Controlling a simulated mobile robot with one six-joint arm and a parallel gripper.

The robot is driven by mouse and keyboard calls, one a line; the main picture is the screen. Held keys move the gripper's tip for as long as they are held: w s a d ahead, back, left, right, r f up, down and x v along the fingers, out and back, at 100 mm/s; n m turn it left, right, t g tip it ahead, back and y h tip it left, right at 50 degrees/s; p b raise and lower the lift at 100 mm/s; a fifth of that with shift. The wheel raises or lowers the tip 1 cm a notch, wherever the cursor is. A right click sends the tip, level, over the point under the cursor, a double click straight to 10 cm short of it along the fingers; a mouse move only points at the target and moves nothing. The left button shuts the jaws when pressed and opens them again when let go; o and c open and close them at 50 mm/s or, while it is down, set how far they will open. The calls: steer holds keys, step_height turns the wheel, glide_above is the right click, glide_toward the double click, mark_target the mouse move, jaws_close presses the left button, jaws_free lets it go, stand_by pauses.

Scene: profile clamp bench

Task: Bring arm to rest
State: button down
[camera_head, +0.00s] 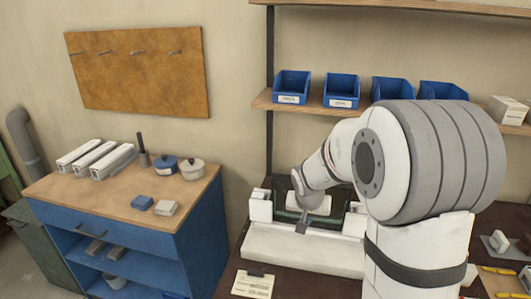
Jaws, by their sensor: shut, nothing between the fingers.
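My arm fills the right of the head view, with its large grey and white joint close to the camera. Its far end reaches left and down over the white clamp fixture (300,250) on the dark bench. My gripper (303,222) is small and partly lost against the fixture; it is shut and empty. I cannot tell whether it touches the fixture. My arm hides the fixture's right part.
A blue cabinet (205,215) with a wooden top stands at left, holding white profiles (96,158), pots and small blocks. Blue bins (292,87) line the wall shelf (268,100) behind my arm. A label card (253,285) lies at the bench front.

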steer(key=s+r+n, duration=0.1)
steer(key=s+r, duration=0.3)
steer(key=s, duration=0.9)
steer(key=s+a+r+n+g+y, duration=0.1)
steer(key=s+r, duration=0.3)
steer(key=s, duration=0.9)
steer(key=shift+a+r+n, duration=0.2)
steer(key=shift+a+n, duration=0.1)
steer(key=shift+n, duration=0.5)
steer(key=shift+w, duration=0.1)
